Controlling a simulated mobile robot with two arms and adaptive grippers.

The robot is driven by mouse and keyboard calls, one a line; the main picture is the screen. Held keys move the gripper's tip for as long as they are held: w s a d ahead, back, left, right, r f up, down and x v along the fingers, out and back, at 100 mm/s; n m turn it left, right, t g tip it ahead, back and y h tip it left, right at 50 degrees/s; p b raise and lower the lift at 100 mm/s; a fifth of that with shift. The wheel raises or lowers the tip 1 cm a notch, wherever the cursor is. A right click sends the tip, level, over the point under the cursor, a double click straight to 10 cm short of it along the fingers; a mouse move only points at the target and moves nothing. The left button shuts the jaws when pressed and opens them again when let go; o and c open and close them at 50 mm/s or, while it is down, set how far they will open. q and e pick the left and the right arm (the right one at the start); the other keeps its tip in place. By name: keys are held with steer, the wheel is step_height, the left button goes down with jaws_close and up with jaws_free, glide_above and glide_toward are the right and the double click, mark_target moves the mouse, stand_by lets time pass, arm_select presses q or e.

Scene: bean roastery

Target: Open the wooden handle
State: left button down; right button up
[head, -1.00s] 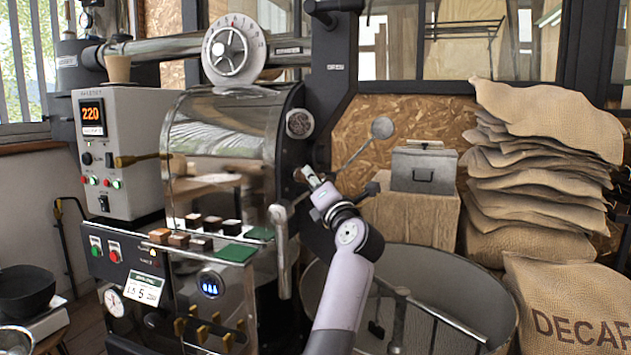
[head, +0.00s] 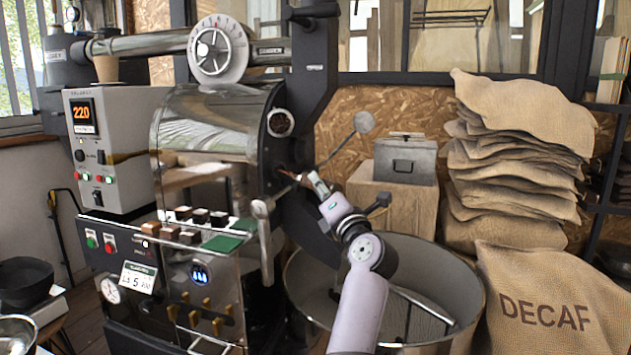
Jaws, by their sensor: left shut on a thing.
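The wooden handle (head: 290,174) is a small brown piece at the dark front face of the coffee roaster (head: 205,125), below the round sight glass. My left gripper (head: 309,181) reaches up from the lower middle and is shut on the handle's outer end. The fingers hide part of the handle, and it is small in the view, so its exact angle is hard to tell. My right gripper is not in view.
A thin metal rod with a round disc (head: 364,122) rises just right of the handle. The round cooling bin (head: 455,300) lies below my arm. A grey metal box (head: 405,160) stands on a wooden block behind. Stacked sacks (head: 515,150) and a DECAF sack (head: 545,305) fill the right.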

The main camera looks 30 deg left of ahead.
arm_select(q)
steer(key=c, duration=1.3)
jaws_free()
